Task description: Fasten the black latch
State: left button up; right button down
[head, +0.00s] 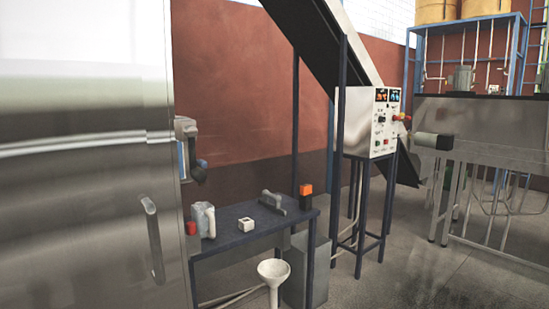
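No part that I can clearly tell as the black latch shows. A large steel door or panel (85,200) fills the left side, with a grey bar handle (152,240) on it. Just past its right edge is a grey fitting with a light blue part (184,145). A small dark knob-like part (201,171) sticks out beside it; I cannot tell whether this is the latch. What lies behind the steel panel is hidden. Neither of my grippers is in view.
A dark blue table (232,240) holds a grey jug (204,219), a white box (246,224), a grey tool (272,202) and an orange-black block (305,196). A white funnel (273,270) stands before it. A control box (368,122) stands behind; the right floor is open.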

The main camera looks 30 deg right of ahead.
aim_at(198, 174)
jog(key=z, duration=0.4)
jog(key=k+l+u, duration=0.2)
jog(key=l, duration=2.4)
jog(key=i+l, duration=0.05)
jog(key=i, duration=0.1)
